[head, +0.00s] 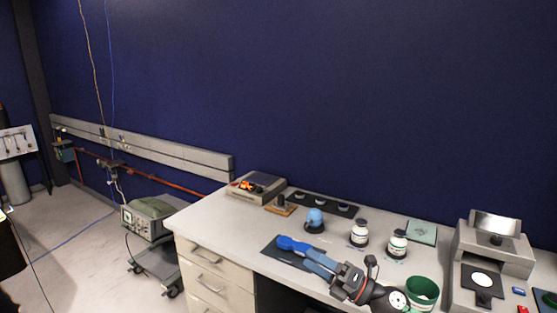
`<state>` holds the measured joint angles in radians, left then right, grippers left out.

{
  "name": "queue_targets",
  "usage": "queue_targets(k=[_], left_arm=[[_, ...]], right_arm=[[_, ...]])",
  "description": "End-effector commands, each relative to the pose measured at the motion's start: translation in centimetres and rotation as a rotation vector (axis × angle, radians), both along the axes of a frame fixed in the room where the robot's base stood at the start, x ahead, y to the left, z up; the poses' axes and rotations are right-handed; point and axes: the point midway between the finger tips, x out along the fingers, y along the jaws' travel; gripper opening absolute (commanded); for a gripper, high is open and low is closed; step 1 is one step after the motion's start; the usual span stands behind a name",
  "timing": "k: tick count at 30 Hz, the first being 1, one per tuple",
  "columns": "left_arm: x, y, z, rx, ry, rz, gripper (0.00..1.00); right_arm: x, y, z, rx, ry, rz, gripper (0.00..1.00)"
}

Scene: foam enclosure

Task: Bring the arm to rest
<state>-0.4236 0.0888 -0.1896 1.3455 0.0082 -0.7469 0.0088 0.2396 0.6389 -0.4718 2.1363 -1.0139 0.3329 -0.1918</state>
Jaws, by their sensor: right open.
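My right gripper (296,246) reaches in from the bottom, over the front part of the white-topped desk (226,229). Its blue fingers point up and left, above a dark mat (271,252). The fingers are open, though the gap between them is hard to make out from this angle. I see nothing held between them. My left gripper is not in view.
Behind the gripper stand a blue round-topped item (315,216) and two white jars (359,233) (397,243). A green cup (422,292) is close right of my arm. A grey machine (493,250) stands right. The desk's left end is mostly clear.

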Motion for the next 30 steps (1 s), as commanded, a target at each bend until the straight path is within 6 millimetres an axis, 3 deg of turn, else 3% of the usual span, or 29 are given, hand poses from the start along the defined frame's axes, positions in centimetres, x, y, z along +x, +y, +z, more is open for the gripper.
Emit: queue_targets(k=[5, 8, 11, 16, 20, 24, 30], left_arm=[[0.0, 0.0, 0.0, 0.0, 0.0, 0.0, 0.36], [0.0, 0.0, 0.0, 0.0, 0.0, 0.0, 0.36], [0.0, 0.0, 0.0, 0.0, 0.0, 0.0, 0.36], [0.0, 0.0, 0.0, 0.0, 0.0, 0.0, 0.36], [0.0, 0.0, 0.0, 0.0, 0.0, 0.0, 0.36], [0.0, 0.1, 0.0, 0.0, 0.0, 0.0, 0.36], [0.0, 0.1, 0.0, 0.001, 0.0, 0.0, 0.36]], right_arm=[[0.0, -2.3, -0.8, 0.315, 0.234, -0.193, 0.64], [0.0, -4.4, -2.4, 0.474, 0.382, -0.309, 0.64], [-0.5, -6.5, -4.9, 0.618, 0.541, -0.429, 0.64], [-2.7, -10.1, -10.8, 0.831, 0.828, -0.643, 0.64], [-6.0, -12.1, -16.1, 0.965, 1.066, -0.812, 0.64], [-11.1, -13.4, -21.9, 1.074, 1.331, -0.999, 0.64], [-18.8, -13.8, -27.7, 1.149, 1.645, -1.215, 0.64]])
